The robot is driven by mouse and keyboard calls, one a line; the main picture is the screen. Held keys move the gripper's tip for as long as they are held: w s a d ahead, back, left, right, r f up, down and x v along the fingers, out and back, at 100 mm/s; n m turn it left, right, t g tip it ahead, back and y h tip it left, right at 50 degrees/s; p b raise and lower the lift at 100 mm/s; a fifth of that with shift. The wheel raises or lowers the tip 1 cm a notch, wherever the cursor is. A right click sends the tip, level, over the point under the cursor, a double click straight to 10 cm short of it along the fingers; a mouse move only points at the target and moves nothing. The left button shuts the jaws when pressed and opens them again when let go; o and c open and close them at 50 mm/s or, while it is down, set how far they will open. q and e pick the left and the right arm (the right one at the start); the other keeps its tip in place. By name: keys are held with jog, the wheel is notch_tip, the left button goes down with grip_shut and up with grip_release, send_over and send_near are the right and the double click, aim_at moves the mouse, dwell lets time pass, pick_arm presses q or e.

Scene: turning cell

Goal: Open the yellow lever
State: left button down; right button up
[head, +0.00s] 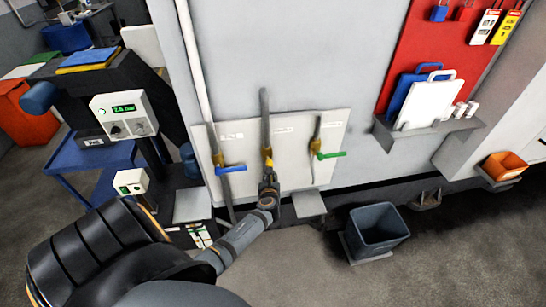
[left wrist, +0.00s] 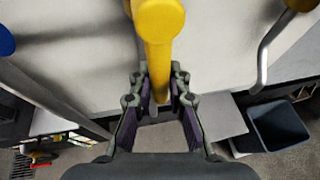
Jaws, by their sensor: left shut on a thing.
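The yellow lever (head: 268,162) is on the middle pipe of a pale wall panel (head: 229,131). It hangs down along the pipe, unlike the blue and green levers. In the left wrist view the yellow lever (left wrist: 158,48) has a rounded upper end, and its bar runs down between my fingers. My left gripper (head: 269,184) is at the lower part of the lever, shut on it; its fingers (left wrist: 159,78) lie on both sides of the bar. The bar's lower end is partly hidden between the fingers. My right gripper is in neither view.
The blue lever (head: 231,169) on the left pipe and the green lever (head: 331,155) on the right pipe both stick out sideways. A grey bin (head: 378,228) stands on the floor at right. A small grey shelf (head: 309,204) sits below the panel.

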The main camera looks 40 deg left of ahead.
pick_arm(q)
jog(key=shift+s+a, duration=0.1)
jog(key=shift+s, duration=0.05)
jog(key=shift+f, duration=0.1)
dwell(0.3)
jog(key=c, duration=1.3)
grip_release()
jog(key=shift+s, duration=0.1)
jog(key=v, duration=1.1)
jog(key=shift+s+d+r, duration=0.15)
jog(key=shift+d+r, duration=0.1)
jog(key=shift+d, duration=0.1)
